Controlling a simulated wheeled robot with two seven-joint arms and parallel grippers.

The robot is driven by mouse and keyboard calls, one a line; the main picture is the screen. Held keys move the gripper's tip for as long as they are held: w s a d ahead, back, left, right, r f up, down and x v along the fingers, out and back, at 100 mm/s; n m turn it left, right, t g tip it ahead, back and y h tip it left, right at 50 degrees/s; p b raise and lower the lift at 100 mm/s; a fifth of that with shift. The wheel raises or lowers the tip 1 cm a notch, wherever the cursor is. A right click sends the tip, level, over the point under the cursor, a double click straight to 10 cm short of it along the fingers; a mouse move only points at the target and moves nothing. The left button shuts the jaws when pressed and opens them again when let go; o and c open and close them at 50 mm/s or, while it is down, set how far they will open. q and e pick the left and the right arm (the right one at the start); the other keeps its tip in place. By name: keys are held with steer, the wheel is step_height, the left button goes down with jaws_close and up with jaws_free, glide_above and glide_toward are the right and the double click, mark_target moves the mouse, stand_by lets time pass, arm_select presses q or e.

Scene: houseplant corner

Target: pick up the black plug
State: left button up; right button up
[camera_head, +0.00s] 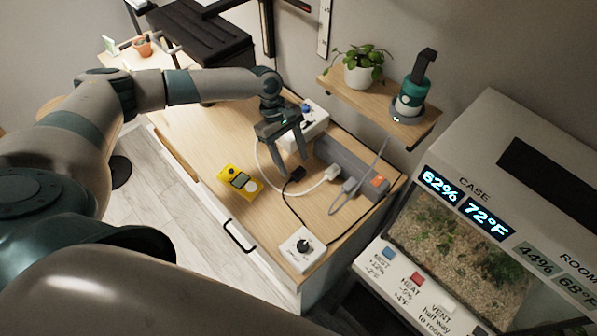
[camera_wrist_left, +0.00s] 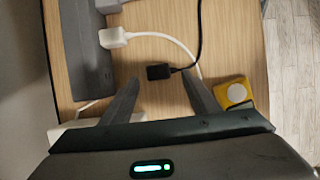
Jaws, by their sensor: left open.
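The black plug (camera_head: 297,174) lies on the wooden cabinet top, with its thin black cord running toward the front. In the left wrist view the black plug (camera_wrist_left: 158,72) sits between and just beyond the fingertips, with a gap on each side. My left gripper (camera_head: 293,165) is open and empty, pointing down close to the plug; it also shows in the left wrist view (camera_wrist_left: 160,80). Whether the fingertips reach the plug's height is hard to tell. My right gripper is out of view.
A grey power strip (camera_head: 332,153) with a white plug (camera_head: 332,173) and a grey plug (camera_head: 349,185) lies right of the black plug. A yellow meter (camera_head: 240,180) lies left. A white dial box (camera_head: 302,249) stands in front. A shelf (camera_head: 338,84) overhangs behind.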

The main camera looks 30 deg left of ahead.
mark_target(297, 170)
arm_select(q)
steer(key=shift+p+x, duration=0.6)
steer(key=shift+x, duration=1.25)
steer(key=shift+w, duration=0.1)
steer(key=shift+c, duration=0.6)
steer(key=c, duration=0.8)
